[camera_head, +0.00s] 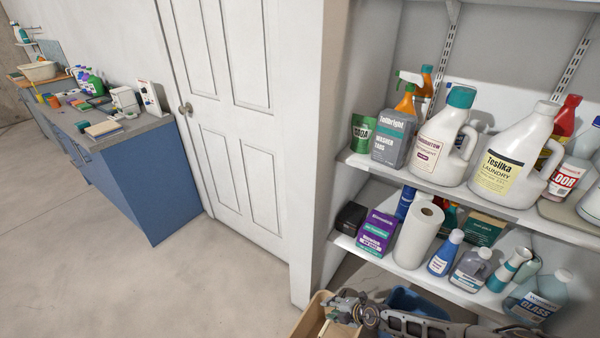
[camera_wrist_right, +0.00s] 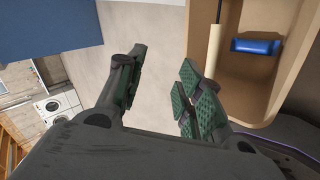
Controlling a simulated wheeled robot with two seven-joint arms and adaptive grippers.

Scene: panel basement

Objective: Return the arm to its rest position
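My right gripper (camera_head: 343,305) shows at the bottom of the head view, with my right arm coming in from the lower right. It is over or beside a tan bin (camera_head: 305,322), in front of the lower shelf. In the right wrist view the two green-padded fingers of this gripper (camera_wrist_right: 160,85) are spread apart, with only floor visible between them. The gripper holds nothing. My left gripper is in neither view.
A white shelf (camera_head: 352,160) holds several bottles, and a lower shelf (camera_head: 375,262) holds a paper roll (camera_head: 418,235) and cleaners. A blue bin (camera_head: 428,303) lies behind my arm. A tan box (camera_wrist_right: 262,108) with a blue object (camera_wrist_right: 255,46) is beside the right finger. Floor is clear at left.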

